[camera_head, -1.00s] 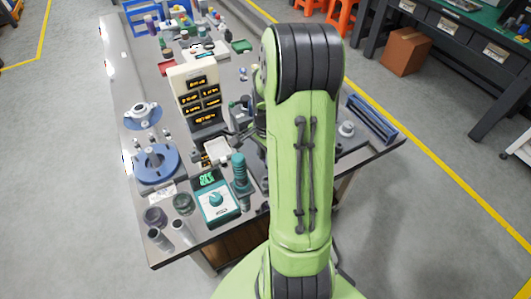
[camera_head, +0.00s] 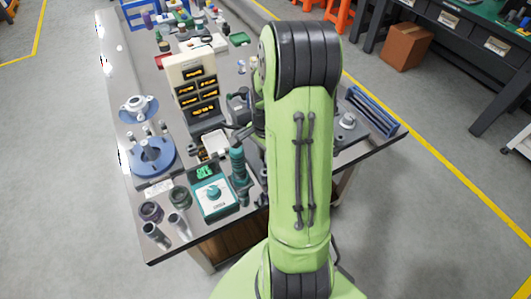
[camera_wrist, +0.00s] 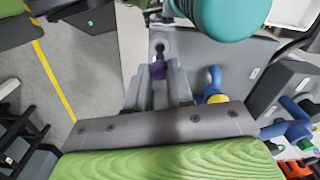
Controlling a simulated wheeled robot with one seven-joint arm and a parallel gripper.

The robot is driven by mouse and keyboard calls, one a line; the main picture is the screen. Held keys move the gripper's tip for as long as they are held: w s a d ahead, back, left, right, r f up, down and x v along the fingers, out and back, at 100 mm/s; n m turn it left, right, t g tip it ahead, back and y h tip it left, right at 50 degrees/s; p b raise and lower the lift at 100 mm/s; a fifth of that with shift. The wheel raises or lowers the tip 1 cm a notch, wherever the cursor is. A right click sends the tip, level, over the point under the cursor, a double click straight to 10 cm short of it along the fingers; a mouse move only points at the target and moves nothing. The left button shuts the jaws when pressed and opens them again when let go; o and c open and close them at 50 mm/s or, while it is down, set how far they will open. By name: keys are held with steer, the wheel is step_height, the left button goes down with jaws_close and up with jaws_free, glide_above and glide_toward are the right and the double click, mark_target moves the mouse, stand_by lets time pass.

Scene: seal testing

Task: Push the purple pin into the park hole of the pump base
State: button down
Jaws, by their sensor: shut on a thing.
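My gripper (camera_wrist: 159,80) shows in the wrist view, with its two grey fingers close together on the purple pin (camera_wrist: 158,70). The purple part shows between the fingertips; its lower end is hidden. Just beyond it, a small round feature with a dark centre (camera_wrist: 160,47) sits on a light grey surface; I cannot tell if this is the park hole. A grey plate (camera_wrist: 245,55) lies to the right, possibly the pump base. In the head view my own green arm hides the gripper, the pin and the spot below them.
A large teal cylinder (camera_wrist: 230,15) stands close beyond the fingers. A blue and yellow part (camera_wrist: 215,88) is right of them. In the head view, a teal control box (camera_head: 213,197), a display stand (camera_head: 197,90) and a blue round fixture (camera_head: 152,160) crowd the table left of my arm.

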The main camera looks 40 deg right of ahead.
steer(key=shift+f+b, duration=1)
steer(key=shift+f, duration=0.2)
steer(key=shift+f, duration=0.1)
steer(key=shift+f+b, duration=0.55)
steer(key=shift+f, duration=0.1)
steer(key=c, duration=0.9)
jaws_free()
